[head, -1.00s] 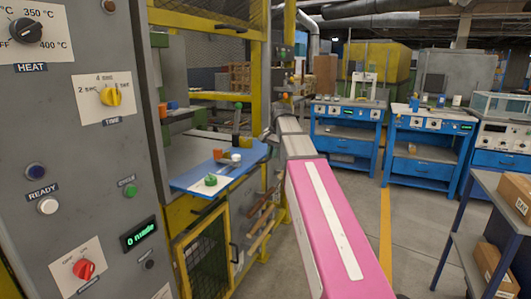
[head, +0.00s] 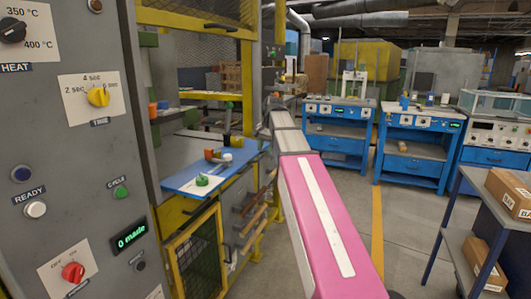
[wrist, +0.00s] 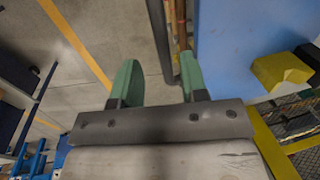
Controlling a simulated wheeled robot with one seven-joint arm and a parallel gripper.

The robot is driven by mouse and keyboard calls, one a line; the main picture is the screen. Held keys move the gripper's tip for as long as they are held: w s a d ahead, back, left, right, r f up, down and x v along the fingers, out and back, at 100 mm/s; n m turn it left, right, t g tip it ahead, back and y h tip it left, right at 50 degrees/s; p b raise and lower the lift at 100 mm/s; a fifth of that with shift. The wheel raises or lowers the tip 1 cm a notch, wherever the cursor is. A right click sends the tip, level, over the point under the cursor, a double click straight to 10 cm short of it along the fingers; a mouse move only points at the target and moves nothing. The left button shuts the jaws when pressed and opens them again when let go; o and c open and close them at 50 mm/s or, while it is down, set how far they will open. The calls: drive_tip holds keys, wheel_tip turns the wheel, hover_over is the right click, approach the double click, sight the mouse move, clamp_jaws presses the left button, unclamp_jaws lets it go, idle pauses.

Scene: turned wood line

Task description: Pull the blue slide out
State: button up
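The blue slide (head: 190,183) is a flat plate sticking out from the front of the yellow-framed press at mid left in the head view. In the wrist view the blue slide (wrist: 235,40) fills the upper right. My gripper (wrist: 160,78) is open there, with green fingers spread and a dark bar (wrist: 160,38) showing between them. I cannot tell whether a finger touches the bar. My arm hides my gripper in the head view.
A grey control panel (head: 75,150) stands close at the left. A yellow mesh guard (head: 196,252) is below the slide, with wooden-handled tools (head: 250,222) beside it. A shelf with boxes (head: 512,190) is at the right. Open floor lies between.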

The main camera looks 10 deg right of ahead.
wheel_tip(320, 180, up, 9)
drive_tip(key=s+d, duration=0.1)
drive_tip(key=shift+d+f, duration=0.15)
drive_tip(key=shift+d, duration=0.05)
